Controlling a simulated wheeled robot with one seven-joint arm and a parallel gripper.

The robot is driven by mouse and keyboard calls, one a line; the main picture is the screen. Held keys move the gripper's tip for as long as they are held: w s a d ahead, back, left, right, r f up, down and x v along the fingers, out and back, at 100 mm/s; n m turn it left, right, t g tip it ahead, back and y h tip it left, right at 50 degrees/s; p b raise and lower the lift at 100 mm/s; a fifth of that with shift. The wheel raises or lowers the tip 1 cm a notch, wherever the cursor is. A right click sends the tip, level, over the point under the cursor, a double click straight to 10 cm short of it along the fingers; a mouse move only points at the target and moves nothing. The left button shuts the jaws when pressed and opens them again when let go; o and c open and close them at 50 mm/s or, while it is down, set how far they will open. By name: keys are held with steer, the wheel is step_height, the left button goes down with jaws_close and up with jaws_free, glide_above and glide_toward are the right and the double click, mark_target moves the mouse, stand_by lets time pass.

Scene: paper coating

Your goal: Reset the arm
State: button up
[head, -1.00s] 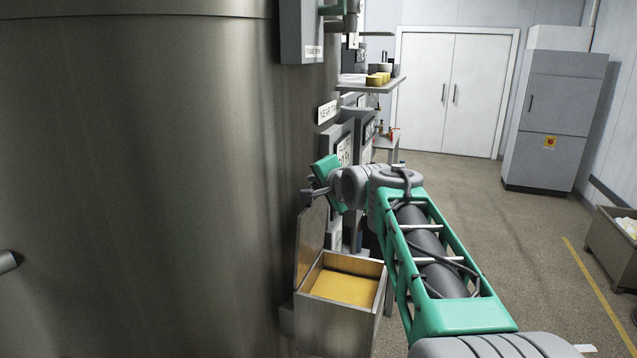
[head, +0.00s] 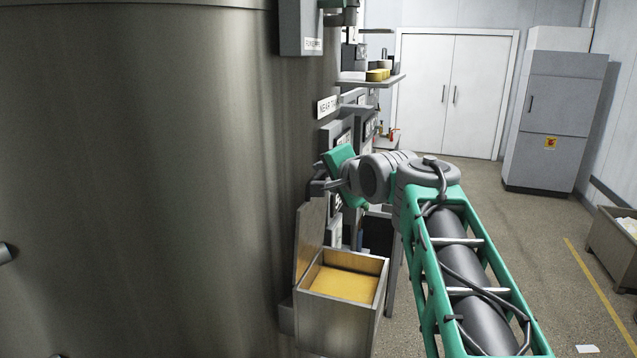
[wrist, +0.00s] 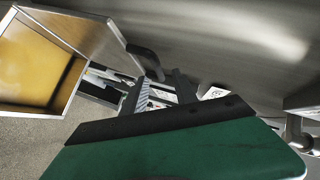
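My arm reaches forward along the right side of the steel tank (head: 150,180) in the head view. Its green and grey links end in my gripper (head: 330,186), close to the tank's side and above the open metal box. In the wrist view my gripper (wrist: 160,86) shows two dark fingers standing apart from the green body, with a gap between them. Nothing is seen held in the gap. The exact fingertip positions are small and partly hard to make out.
An open metal box (head: 311,313) with a yellow inside stands below my gripper, its lid raised against the tank. A shelf (head: 372,82) with yellow items is beyond. Free floor (head: 500,215) lies to the right, before white double doors (head: 447,95) and a grey cabinet (head: 549,125).

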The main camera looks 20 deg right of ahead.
steer(key=shift+s+r, duration=0.2)
steer(key=shift+s, duration=0.45)
steer(key=s+d+f+n+g+h, duration=0.15)
steer(key=s+f+n+g, duration=0.35)
steer(key=f, duration=0.7)
steer(key=s+d+f+n+g, duration=0.35)
steer(key=s+f, duration=0.45)
steer(key=f, duration=0.3)
steer(key=s+a+f+n+g, duration=0.2)
steer(key=s+a+f+g, duration=0.1)
steer(key=s+a+f, duration=0.55)
steer(key=s+a+r+n+t, duration=0.1)
steer(key=s+a+n, duration=0.2)
steer(key=a, duration=0.3)
steer(key=shift+s+r+y, duration=0.15)
steer(key=shift+s+y, duration=0.05)
steer(key=shift+y, duration=0.15)
